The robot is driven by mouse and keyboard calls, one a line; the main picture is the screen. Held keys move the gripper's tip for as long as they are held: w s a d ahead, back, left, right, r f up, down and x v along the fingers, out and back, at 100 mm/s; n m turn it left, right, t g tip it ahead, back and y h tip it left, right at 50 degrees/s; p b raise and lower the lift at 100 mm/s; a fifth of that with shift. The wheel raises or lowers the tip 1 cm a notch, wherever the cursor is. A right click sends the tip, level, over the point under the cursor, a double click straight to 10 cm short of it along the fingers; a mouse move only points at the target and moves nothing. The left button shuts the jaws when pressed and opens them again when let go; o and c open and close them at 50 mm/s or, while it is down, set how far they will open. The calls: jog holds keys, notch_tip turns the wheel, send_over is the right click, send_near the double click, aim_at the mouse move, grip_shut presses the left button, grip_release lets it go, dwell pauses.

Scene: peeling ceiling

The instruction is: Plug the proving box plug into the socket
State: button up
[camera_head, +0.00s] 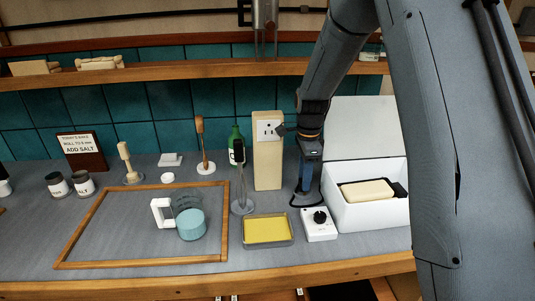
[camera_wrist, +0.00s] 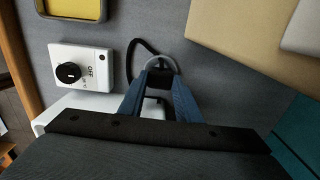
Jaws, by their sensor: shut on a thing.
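My gripper (camera_head: 306,193) points down near the countertop, between the beige socket post and the white proving box. In the wrist view my gripper (camera_wrist: 160,82) is shut on the dark plug (camera_wrist: 160,75), which the fingers partly hide. A black cable (camera_wrist: 132,52) loops from it along the counter. The socket (camera_head: 268,130) is a white plate high on the beige post (camera_head: 268,172). The plug is low, to the right of the post and apart from the socket. The white proving box (camera_head: 365,216) stands open at right with a pale loaf (camera_head: 367,191) inside.
A white dial box (camera_head: 319,225) reads OFF in the wrist view (camera_wrist: 85,68). A yellow tray (camera_head: 267,230), a metal stand (camera_head: 241,195) and a green bottle (camera_head: 235,142) are near the post. A shelf (camera_head: 180,70) crosses above.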

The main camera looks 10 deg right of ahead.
jog(key=shift+r+p, duration=1.6)
jog(key=shift+r, duration=0.9)
